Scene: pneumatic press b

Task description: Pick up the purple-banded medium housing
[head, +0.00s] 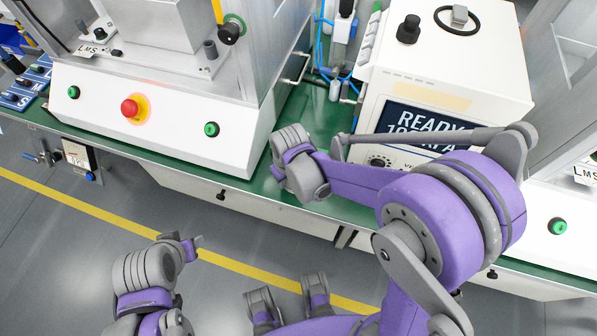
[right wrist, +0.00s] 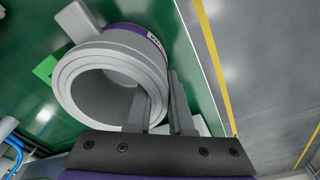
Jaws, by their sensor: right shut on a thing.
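The purple-banded medium housing (right wrist: 83,99) is a thick grey ring with a wide bore in the right wrist view. A purple band with a small label runs round its side. My right gripper (right wrist: 157,88) is shut on its wall, one finger inside the bore and one outside. The housing is at the green bench top, and whether it touches it is unclear. In the head view my right wrist hides the housing and the fingertips. My left arm shows at the lower left of the head view, and its jaw state is unclear.
A white press base (head: 165,120) with a red stop button (head: 129,108) stands at the left. A white unit with a READY screen (head: 425,122) stands right of my right wrist. The green bench top (head: 300,108) shows between them. A yellow line (head: 110,221) crosses the floor.

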